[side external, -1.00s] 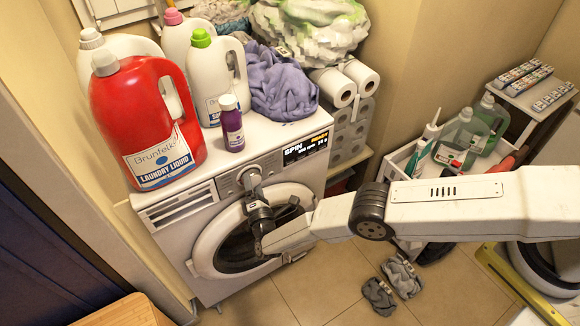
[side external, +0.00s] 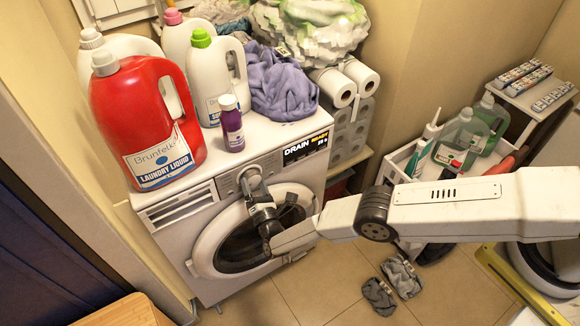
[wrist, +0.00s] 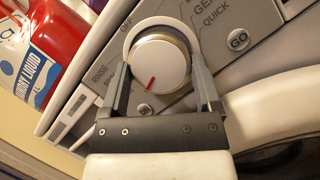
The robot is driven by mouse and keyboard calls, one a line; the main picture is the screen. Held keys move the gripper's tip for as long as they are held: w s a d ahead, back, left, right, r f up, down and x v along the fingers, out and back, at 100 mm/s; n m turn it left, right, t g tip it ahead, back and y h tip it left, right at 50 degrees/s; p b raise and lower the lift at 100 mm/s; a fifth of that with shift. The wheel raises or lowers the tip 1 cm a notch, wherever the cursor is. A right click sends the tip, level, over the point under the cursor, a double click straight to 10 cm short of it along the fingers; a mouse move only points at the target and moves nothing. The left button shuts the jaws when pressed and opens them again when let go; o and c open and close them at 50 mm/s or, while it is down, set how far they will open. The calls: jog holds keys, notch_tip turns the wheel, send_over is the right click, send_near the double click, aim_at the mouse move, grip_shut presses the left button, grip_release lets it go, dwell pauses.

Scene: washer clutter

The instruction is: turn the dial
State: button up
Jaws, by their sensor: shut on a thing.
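The dial (wrist: 165,58) is a round silver-white knob with a red pointer mark. In the wrist view the mark points down and slightly left. The dial sits on the washer's grey control panel (wrist: 232,72). My gripper (wrist: 161,68) is shut on the dial, with one finger on each side of it. In the side view my gripper (side external: 254,188) reaches the panel from below and hides much of the dial (side external: 248,174).
Labels OFF, RINSE and QUICK and a GO button (wrist: 238,39) surround the dial. A red detergent jug (side external: 150,120), white bottles and a purple bottle (side external: 232,128) stand on the washer (side external: 275,128). The round door (side external: 214,240) is below. Grey socks (side external: 402,276) lie on the floor.

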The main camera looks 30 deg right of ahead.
jog(key=o, duration=1.1)
jog(key=shift+c, duration=0.2)
jog(key=shift+s, duration=0.1)
jog(key=v, duration=0.7)
jog(key=shift+s, duration=0.25)
jog(key=shift+a+f, duration=0.1)
jog(key=shift+f, duration=0.05)
